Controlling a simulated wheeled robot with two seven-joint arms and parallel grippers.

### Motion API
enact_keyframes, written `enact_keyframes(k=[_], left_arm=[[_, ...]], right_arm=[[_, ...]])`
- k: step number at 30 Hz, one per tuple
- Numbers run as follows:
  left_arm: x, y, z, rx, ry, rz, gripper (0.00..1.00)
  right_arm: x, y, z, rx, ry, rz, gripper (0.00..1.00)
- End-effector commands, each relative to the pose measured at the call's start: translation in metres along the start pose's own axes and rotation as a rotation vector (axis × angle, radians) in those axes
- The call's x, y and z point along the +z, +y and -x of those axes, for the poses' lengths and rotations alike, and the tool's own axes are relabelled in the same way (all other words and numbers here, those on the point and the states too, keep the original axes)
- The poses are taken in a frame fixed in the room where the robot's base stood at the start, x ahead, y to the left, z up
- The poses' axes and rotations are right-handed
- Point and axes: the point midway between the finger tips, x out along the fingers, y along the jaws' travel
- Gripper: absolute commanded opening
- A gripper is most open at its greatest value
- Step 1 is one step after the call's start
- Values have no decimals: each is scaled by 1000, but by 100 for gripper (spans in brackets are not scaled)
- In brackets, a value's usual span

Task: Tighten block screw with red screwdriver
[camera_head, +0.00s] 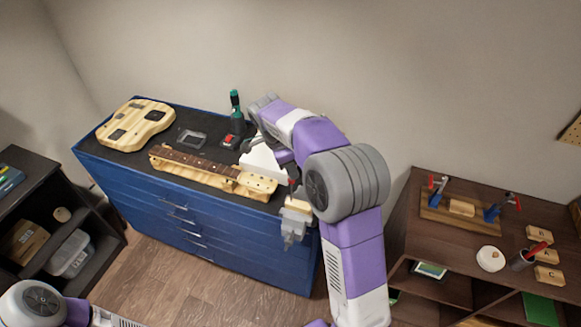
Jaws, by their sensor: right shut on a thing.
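My right arm rises from the lower right and bends over the blue cabinet. My right gripper (290,172) points down near the cabinet's right front edge, largely hidden by my arm. It is shut on what looks like the red screwdriver (292,183), of which only a small red and dark part shows. Just below is a pale wooden block (298,205), held at the cabinet edge by a grey vise (293,228). The block's screw is too small to make out, and I cannot tell whether the tool touches it. My left gripper is out of view.
The blue cabinet (190,232) bears a guitar body (128,127), a guitar neck (205,166) on a wooden support, and a green-black drill (236,112). A brown shelf unit (415,222) at right holds a clamp fixture (461,208) and a cup (522,262) with a red-handled tool.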

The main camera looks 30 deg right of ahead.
Motion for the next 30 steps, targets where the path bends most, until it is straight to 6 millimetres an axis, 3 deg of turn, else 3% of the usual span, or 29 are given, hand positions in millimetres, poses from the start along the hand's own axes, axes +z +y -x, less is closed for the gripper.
enact_keyframes(k=[9, 19, 30], left_arm=[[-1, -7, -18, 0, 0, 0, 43], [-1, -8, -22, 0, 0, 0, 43], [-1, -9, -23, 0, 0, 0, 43]], right_arm=[[0, 2, -2, -136, -3, 479, 0], [-1, 2, -1, -194, -2, 696, 0], [-3, 2, -1, -323, -4, 1153, 0]])
